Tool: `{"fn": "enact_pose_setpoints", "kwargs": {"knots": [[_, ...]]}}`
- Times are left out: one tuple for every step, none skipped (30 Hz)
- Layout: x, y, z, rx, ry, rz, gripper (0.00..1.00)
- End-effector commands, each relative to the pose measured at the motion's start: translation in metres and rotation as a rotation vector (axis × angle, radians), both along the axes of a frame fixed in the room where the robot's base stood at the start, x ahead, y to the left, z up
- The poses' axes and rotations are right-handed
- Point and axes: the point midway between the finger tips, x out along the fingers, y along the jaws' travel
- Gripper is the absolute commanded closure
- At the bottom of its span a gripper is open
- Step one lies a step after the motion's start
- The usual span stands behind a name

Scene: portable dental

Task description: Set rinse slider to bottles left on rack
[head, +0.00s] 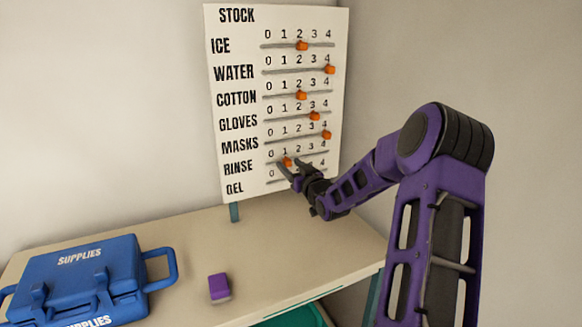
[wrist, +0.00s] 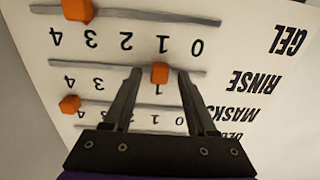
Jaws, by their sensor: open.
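The white STOCK board (head: 245,60) stands upright at the back of the counter, with a labelled 0 to 4 slider per row. The orange RINSE knob (head: 287,161) is at about 1; it also shows in the wrist view (wrist: 160,72), where the board appears upside down. My gripper (head: 291,166) is open at the RINSE row. In the wrist view its fingertips (wrist: 160,74) stand on either side of the knob, with a small gap visible on each side. No rack or bottles can be made out.
The MASKS knob (head: 326,134) sits above at 4. The GEL knob (wrist: 78,10) is on the neighbouring track, near 3 to 4. A blue supplies case (head: 80,275) and a small purple block (head: 219,287) lie on the counter (head: 190,235), clear of my arm.

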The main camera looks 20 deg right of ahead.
Motion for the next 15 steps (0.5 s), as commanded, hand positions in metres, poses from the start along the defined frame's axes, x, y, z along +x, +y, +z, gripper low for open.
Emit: {"fn": "enact_pose_setpoints", "kwargs": {"knots": [[0.0009,-0.0001,0.0000,0.000,0.000,0.000,0.43],[0.0010,-0.0001,0.0001,0.000,0.000,0.000,0.43],[0.0010,-0.0002,0.0001,0.000,0.000,0.000,0.43],[0.0009,-0.0002,0.0001,0.000,0.000,0.000,0.43],[0.0008,-0.0002,0.0001,0.000,0.000,0.000,0.43],[0.0008,-0.0002,0.0001,0.000,0.000,0.000,0.43],[0.0007,-0.0002,0.0001,0.000,0.000,0.000,0.43],[0.0007,-0.0003,0.0001,0.000,0.000,-0.001,0.48],[0.0006,-0.0003,0.0002,0.000,0.000,-0.001,0.55],[0.0006,-0.0003,0.0002,0.000,0.000,-0.001,0.60],[0.0005,-0.0003,0.0002,0.000,0.000,-0.001,0.66],[0.0005,-0.0004,0.0002,0.000,0.000,-0.001,0.73],[0.0005,-0.0004,0.0002,0.000,0.000,-0.001,0.79],[0.0005,-0.0004,0.0002,0.000,0.000,-0.001,0.84],[0.0004,-0.0004,0.0002,0.000,0.000,-0.001,0.91]]}}
